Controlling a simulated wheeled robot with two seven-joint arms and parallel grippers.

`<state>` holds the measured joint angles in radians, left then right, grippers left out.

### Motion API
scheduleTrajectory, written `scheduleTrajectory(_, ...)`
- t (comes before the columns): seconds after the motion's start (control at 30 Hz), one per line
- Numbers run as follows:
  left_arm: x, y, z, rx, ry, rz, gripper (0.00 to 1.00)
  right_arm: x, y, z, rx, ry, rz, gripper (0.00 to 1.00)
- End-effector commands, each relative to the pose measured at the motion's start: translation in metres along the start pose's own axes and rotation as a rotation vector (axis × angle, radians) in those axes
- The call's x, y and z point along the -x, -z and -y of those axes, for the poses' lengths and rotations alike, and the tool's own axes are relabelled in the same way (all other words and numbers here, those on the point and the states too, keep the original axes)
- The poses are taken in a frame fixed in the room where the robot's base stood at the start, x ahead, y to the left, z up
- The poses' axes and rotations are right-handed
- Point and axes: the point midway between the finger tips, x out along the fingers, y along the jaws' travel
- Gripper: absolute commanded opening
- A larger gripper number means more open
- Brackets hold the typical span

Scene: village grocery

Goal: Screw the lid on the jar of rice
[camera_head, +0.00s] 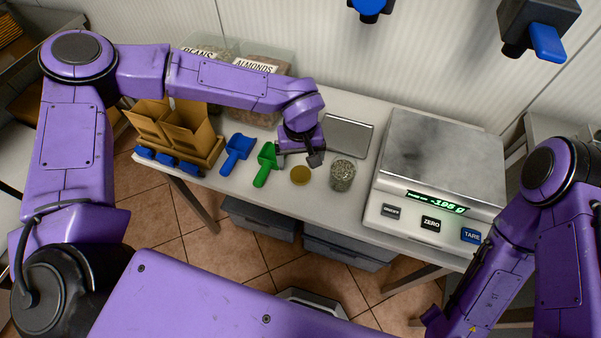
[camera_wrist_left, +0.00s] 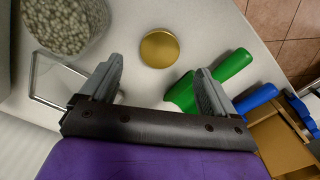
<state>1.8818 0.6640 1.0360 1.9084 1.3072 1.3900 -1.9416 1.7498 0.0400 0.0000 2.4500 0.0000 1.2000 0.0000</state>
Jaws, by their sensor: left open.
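The gold lid (camera_head: 300,175) lies flat on the white table, left of the jar. It also shows in the left wrist view (camera_wrist_left: 159,49), just beyond my fingertips. The glass jar (camera_head: 342,175) stands upright, full of pale grains, with no lid visible on it. The left wrist view shows it at the upper left (camera_wrist_left: 65,25). My left gripper (camera_head: 300,157) is open and empty, close above the table behind the lid. Its spread fingers (camera_wrist_left: 158,75) point towards the lid without touching it. My right arm is at the right edge; its gripper is out of sight.
A green scoop (camera_head: 266,163) lies beside my left gripper, with a blue scoop (camera_head: 237,153) farther left. A large scale (camera_head: 441,165) stands right of the jar. A flat grey plate (camera_head: 347,137) lies behind it. Bins of almonds (camera_head: 262,92) and beans line the wall.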

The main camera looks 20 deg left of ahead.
Motion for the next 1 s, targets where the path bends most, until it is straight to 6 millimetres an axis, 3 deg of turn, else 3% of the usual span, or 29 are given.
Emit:
scheduleTrajectory(0.2,-0.004,-0.001,0.000,-0.001,0.001,0.001,0.89,0.002,0.001,0.000,0.000,0.000,0.000,0.00)
scheduleTrajectory(0.5,-0.048,-0.003,0.000,0.000,0.001,0.001,0.89,0.009,0.004,-0.001,0.000,0.000,0.000,0.00)
scheduleTrajectory(0.87,-0.052,-0.003,0.000,-0.001,0.000,-0.001,0.89,0.009,0.004,-0.001,0.000,0.000,0.000,0.00)
scheduleTrajectory(0.93,-0.052,-0.003,0.000,-0.001,0.000,-0.001,0.73,0.009,0.004,-0.001,0.000,0.000,0.000,0.00)
scheduleTrajectory(1.0,-0.052,-0.003,0.000,-0.001,0.000,-0.001,0.50,0.009,0.004,-0.001,0.000,0.000,0.000,0.00)
